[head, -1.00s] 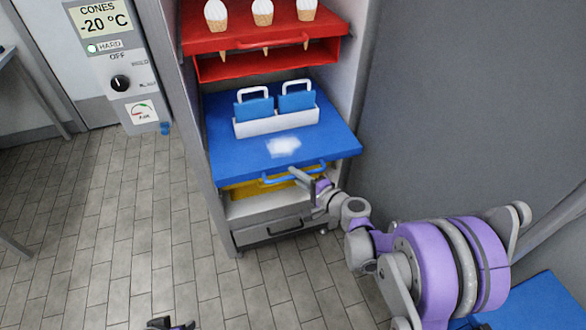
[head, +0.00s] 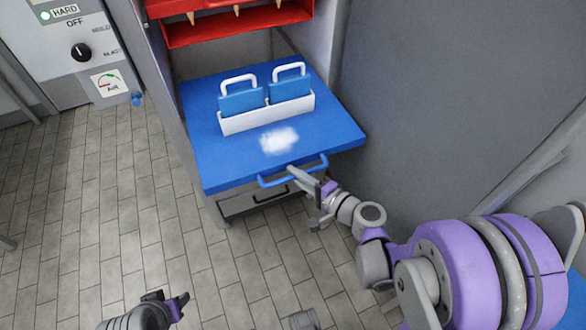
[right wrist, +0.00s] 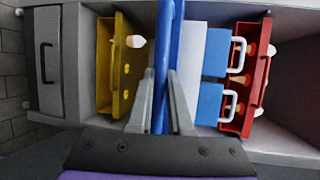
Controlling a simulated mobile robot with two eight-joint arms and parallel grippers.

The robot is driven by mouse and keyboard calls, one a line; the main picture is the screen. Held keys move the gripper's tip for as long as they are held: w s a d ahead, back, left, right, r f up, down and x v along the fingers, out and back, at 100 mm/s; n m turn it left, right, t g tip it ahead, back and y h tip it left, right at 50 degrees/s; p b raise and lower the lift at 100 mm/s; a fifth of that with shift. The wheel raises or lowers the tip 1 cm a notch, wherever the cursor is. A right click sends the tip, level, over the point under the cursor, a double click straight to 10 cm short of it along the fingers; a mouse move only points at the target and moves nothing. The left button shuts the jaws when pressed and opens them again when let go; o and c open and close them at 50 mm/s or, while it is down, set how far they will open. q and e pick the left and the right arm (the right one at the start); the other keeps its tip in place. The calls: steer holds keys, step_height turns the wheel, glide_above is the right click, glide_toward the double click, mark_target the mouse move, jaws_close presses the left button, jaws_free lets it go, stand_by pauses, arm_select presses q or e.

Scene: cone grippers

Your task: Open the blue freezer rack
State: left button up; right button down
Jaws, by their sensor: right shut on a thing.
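The blue freezer rack (head: 222,158) is slid out of the cabinet toward me, with a blue bar handle (head: 272,183) on its front edge. It carries a white holder (head: 263,118) with two blue plates with white handles, and a white frosty patch (head: 279,140) near the front. My right gripper (head: 300,176) is shut on the handle; the right wrist view shows the blue handle (right wrist: 163,75) between its fingers (right wrist: 162,105). My left gripper (head: 165,297) is low at the bottom of the head view, apart from everything; its jaw opening is unclear.
A red rack (head: 235,25) with cones is above. A yellow rack (right wrist: 116,65) and a grey drawer (right wrist: 47,60) show in the right wrist view. A control panel (head: 80,50) is at the left, a grey wall at the right. The tiled floor in front is clear.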

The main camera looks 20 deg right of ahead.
steer(key=shift+s, duration=0.2)
steer(key=c, duration=1.2)
jaws_free()
steer(key=o, duration=0.4)
steer(key=shift+s, duration=0.15)
steer(key=shift+c, duration=0.2)
steer(key=v, duration=1)
steer(key=shift+s+d+p, duration=0.2)
steer(key=shift+s+p, duration=0.1)
steer(key=shift+p, duration=0.05)
